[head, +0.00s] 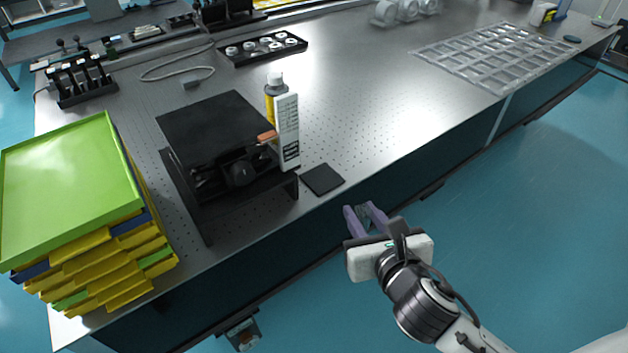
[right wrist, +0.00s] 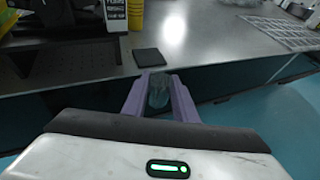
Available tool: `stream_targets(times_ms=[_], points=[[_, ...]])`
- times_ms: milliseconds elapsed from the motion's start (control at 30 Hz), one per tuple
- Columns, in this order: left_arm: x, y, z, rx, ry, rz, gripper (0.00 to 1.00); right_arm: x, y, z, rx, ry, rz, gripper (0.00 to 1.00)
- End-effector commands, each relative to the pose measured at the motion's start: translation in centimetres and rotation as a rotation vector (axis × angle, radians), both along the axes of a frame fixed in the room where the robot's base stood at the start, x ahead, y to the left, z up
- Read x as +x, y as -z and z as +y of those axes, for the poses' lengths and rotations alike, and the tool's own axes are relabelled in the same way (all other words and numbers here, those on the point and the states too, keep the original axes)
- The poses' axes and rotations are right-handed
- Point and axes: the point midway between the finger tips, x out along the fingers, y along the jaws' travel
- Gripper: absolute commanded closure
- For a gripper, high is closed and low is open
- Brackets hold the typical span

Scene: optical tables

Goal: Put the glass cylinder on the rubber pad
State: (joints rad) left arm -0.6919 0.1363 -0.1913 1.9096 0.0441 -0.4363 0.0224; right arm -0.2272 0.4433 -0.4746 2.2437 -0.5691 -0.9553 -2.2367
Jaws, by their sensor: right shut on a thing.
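The rubber pad (head: 322,179) is a small dark square lying flat near the front edge of the optical table. It also shows in the right wrist view (right wrist: 149,57). My right gripper (head: 366,211) has purple fingers and is shut on the glass cylinder (right wrist: 158,94), a clear, greyish piece between the fingers in the right wrist view. The gripper is in front of the table edge, to the right of the pad and apart from it. The pad is bare. My left gripper does not show clearly; a small part of an arm may show at the bottom.
A black device on a stand (head: 213,130) is left of the pad. A white box (head: 288,132) and a yellow bottle (head: 275,90) stand behind the pad. Stacked trays (head: 70,190) are at the left. A clear grid tray (head: 495,55) lies at the right. The table right of the pad is clear.

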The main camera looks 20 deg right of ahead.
Motion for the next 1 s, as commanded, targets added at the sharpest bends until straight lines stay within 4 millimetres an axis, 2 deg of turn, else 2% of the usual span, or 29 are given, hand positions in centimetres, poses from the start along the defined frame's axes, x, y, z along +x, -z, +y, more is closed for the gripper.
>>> stream_targets(times_ms=[33,200,300,400,533,633,900,1000], points=[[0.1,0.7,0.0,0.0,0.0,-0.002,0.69,2.8,0.2,0.2,0.0,0.012,-0.012,0.98],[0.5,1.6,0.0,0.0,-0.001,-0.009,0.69,10.2,-0.5,0.8,0.002,0.046,-0.009,0.98],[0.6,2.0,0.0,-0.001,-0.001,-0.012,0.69,13.8,-1.7,1.2,0.003,0.061,-0.006,0.98],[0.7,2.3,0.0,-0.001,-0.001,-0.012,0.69,16.5,-3.1,1.5,0.005,0.074,-0.006,0.98],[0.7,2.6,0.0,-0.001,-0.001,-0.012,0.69,18.6,-4.5,1.7,0.003,0.081,-0.002,0.98],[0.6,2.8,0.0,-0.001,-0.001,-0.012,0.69,19.2,-4.4,1.9,0.004,0.085,0.001,0.98],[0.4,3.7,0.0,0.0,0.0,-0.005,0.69,19.3,0.2,1.8,0.005,0.086,0.004,0.98],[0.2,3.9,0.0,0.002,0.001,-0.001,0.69,19.4,1.1,1.8,0.004,0.086,0.001,0.98]])
